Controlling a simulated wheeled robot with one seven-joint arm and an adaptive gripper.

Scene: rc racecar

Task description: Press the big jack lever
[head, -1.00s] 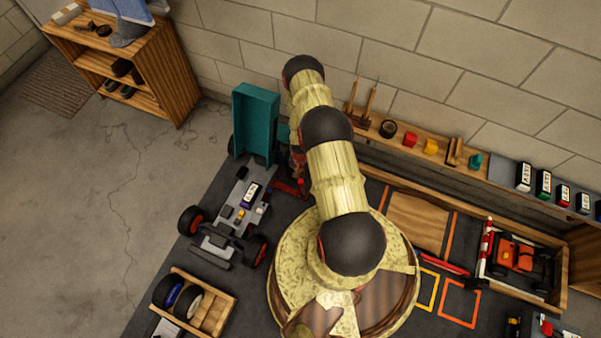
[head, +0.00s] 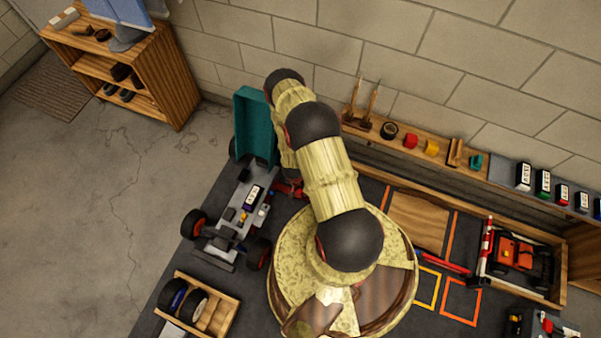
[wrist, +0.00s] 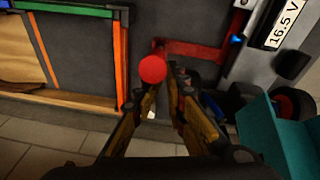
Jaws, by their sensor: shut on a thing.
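The jack (wrist: 195,48) is a red bar frame on the dark mat beside the car chassis in the wrist view; part of it also shows in the head view (head: 290,188), beside my arm. The lever's round red knob (wrist: 152,69) sits at the tips of my gripper (wrist: 163,84) in the wrist view. The fingers are close together and shut on the lever just by the knob; the lever's shaft is mostly hidden. In the head view my arm hides the gripper. The grey car chassis (head: 238,212) stands left of the jack.
A teal panel (head: 255,123) stands upright at the car's rear, close to my arm; it also shows at right in the wrist view (wrist: 290,143). A wooden tray with wheels (head: 222,313) lies in front. A wooden shelf ledge (head: 400,138) runs along the wall.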

